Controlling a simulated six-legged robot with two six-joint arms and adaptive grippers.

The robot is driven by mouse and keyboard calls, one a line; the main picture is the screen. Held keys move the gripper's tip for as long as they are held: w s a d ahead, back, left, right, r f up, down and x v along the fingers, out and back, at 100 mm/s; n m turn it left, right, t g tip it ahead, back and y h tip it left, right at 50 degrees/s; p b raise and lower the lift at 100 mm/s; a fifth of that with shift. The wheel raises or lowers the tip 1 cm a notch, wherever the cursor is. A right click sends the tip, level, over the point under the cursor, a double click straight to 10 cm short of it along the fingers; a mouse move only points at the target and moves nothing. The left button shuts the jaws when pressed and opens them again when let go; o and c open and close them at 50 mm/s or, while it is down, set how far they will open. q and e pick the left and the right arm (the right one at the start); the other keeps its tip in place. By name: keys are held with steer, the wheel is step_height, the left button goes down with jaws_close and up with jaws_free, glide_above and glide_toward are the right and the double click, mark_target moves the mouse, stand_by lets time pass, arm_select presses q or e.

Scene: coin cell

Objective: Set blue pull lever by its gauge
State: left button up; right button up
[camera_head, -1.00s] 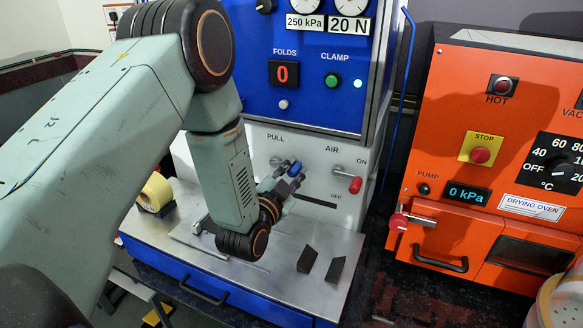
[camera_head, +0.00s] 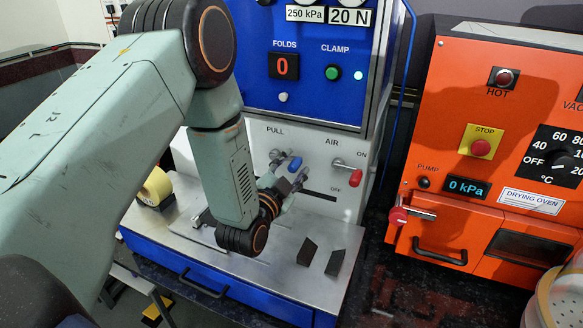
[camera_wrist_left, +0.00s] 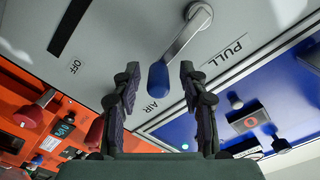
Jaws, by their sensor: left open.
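The blue pull lever (camera_head: 295,164) sticks out of the white panel under the PULL label in the head view. In the left wrist view its blue grip (camera_wrist_left: 158,76) hangs from a metal arm and shows between my fingers, with gaps on both sides. My left gripper (camera_head: 284,184) is open around or just before the grip; exact depth is unclear. Its two dark fingers (camera_wrist_left: 157,92) also show in the left wrist view. The gauge dials are cut off by the head view's top edge; only the 250 kPa label (camera_head: 305,14) and 20 N label (camera_head: 350,17) read clearly.
The red AIR lever (camera_head: 355,177) sits right of the blue one, between ON and OFF. Two dark blocks (camera_head: 307,252) (camera_head: 335,263) stand on the metal deck (camera_head: 285,290). A yellow roll (camera_head: 156,187) lies at left. The orange drying oven (camera_head: 450,110) stands at right.

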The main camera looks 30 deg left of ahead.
arm_select(q)
steer(key=s, duration=1.2)
steer(key=shift+d, duration=0.25)
